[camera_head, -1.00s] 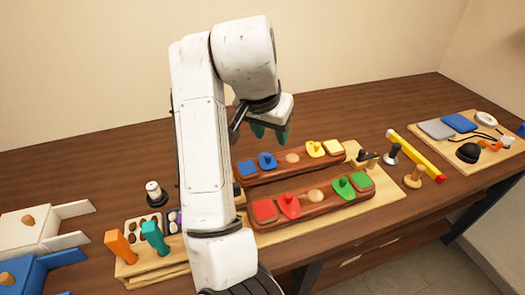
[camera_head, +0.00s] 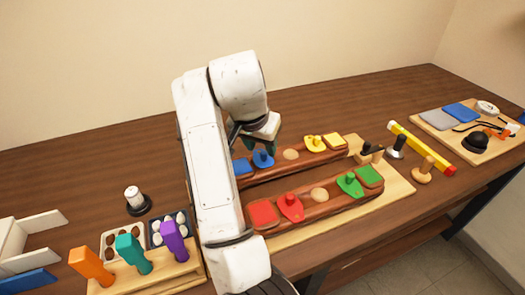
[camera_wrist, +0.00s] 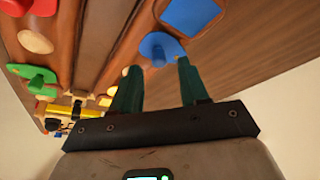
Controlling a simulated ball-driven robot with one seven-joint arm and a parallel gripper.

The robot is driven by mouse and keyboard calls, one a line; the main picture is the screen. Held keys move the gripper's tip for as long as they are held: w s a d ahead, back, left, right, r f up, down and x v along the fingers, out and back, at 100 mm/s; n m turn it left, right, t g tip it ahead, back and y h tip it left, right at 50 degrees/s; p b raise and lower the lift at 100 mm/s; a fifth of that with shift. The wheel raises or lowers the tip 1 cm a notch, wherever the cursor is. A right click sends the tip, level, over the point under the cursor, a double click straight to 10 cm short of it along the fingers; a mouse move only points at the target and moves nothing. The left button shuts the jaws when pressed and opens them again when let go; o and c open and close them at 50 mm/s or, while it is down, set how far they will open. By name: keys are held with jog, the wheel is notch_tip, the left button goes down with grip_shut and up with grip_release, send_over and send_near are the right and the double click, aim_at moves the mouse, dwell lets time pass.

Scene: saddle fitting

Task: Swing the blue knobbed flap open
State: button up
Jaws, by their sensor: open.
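The blue knobbed flap (camera_head: 263,160) is a drop-shaped piece with an upright knob on the far dark wooden bar (camera_head: 285,169). It lies between a blue square (camera_head: 242,167) and a round pale wooden disc (camera_head: 291,154). My gripper (camera_head: 261,146) is open and empty, just above the blue flap, with green fingers pointing down. In the wrist view the blue flap (camera_wrist: 152,43) shows just beyond the two spread fingertips (camera_wrist: 157,66), its knob seen near the gap between them. I cannot tell whether the fingers touch the knob.
A near bar (camera_head: 330,205) carries a red flap (camera_head: 291,207) and a green flap (camera_head: 349,184); a yellow flap (camera_head: 314,143) sits on the far bar. Orange, teal and purple handles stand at front left. Bare tabletop lies behind the far bar.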

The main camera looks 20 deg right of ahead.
aim_at(262, 154)
jog(key=shift+x, duration=1.3)
jog(key=shift+c, duration=0.2)
grip_shut()
